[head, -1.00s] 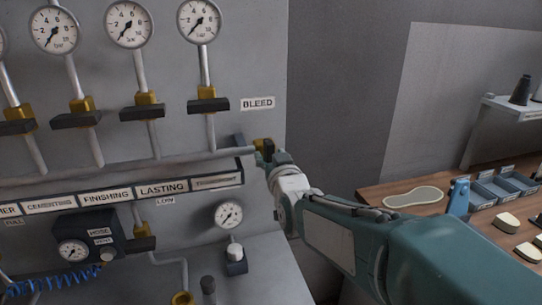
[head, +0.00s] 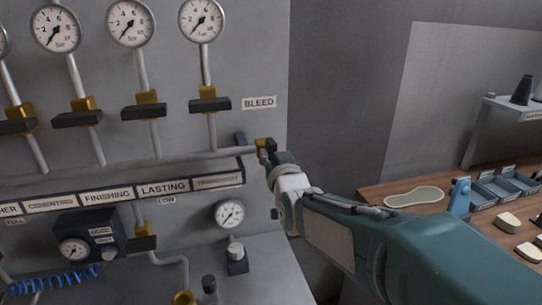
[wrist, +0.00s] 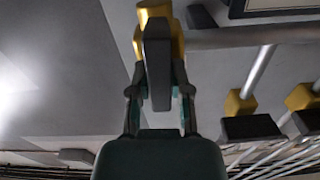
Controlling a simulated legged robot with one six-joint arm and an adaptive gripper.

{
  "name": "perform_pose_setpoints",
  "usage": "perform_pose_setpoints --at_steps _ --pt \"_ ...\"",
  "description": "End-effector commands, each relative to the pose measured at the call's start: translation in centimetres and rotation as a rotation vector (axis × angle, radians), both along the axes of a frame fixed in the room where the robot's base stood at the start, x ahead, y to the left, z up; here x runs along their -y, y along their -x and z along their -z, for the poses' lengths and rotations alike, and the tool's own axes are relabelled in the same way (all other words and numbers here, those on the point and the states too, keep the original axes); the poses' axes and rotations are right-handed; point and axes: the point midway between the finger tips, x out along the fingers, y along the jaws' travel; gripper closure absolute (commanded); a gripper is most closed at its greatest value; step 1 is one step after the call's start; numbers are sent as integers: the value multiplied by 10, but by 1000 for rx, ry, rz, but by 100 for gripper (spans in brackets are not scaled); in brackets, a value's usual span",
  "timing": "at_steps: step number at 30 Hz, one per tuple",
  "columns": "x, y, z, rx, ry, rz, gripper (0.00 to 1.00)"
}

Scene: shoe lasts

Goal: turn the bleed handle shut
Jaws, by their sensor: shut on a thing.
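The brass bleed valve (head: 266,145) sits at the right end of the horizontal pipe, below the BLEED label (head: 259,102). Its dark bar-shaped handle (wrist: 157,55) shows in the wrist view, pointing from the brass body (wrist: 152,12) back toward my palm. My gripper (head: 268,158) is at the valve in the head view and covers most of the handle there. In the wrist view the fingers of my gripper (wrist: 158,88) lie on both sides of the handle and are shut on it.
Other brass valves with dark handles (head: 209,104) line the panel (head: 225,60) to the left, under round gauges (head: 201,22). A small gauge (head: 229,213) is below the pipe. A wooden bench (head: 400,190) with trays (head: 497,188) stands at the right.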

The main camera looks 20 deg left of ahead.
Motion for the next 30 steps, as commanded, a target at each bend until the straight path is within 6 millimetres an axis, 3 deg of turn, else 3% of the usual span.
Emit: perform_pose_setpoints --at_steps 30 --pt "5 -4 2 -473 -779 2 100"
